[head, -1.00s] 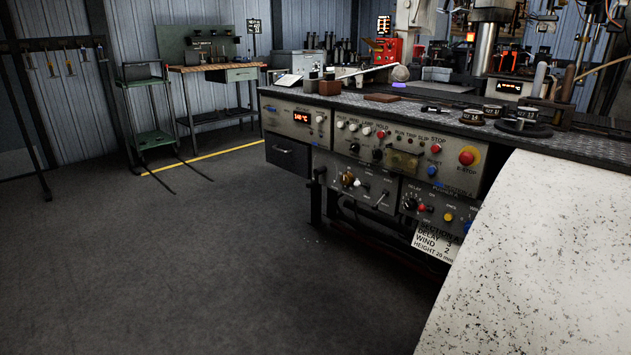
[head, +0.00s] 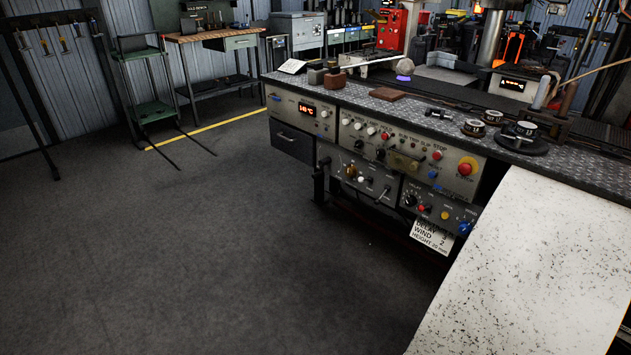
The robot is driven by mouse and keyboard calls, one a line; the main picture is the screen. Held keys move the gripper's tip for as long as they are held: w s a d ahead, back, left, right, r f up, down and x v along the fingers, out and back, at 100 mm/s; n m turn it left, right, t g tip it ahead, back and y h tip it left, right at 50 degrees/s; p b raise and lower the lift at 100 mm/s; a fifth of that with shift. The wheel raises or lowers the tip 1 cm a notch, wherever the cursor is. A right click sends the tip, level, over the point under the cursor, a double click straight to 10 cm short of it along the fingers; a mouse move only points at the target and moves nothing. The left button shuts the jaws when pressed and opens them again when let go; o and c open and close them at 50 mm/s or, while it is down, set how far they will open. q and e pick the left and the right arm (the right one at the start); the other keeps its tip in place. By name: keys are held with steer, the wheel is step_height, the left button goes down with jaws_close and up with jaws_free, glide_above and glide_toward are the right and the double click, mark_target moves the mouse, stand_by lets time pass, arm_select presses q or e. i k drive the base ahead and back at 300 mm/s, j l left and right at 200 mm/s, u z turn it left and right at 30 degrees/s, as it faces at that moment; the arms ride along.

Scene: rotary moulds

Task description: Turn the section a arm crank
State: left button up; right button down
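The machine bench has control panels on its front. On the lower left panel (head: 357,178) there is a small light metal lever (head: 383,194) with brass and white knobs to its left. The lower right panel (head: 437,205) carries a dark knob (head: 410,200), and red, yellow and blue buttons. A white card (head: 432,238) with lines reading DELAY, WIND and HEIGHT hangs below it. I cannot tell for sure which part is the section A arm crank. Neither of my grippers is in view.
A red emergency stop (head: 465,169) sits on the upper panel. Dark round dials (head: 525,131) stand on the bench top (head: 400,107). A white speckled surface (head: 530,270) covers the lower right. The grey floor (head: 200,270) at left is clear. A green cart (head: 150,80) stands behind.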

mark_target(326, 160)
steer(key=i+j, duration=0.5)
steer(key=j, duration=0.15)
steer(key=i+j+z, duration=0.1)
steer(key=i+j, duration=0.45)
steer(key=j, duration=0.1)
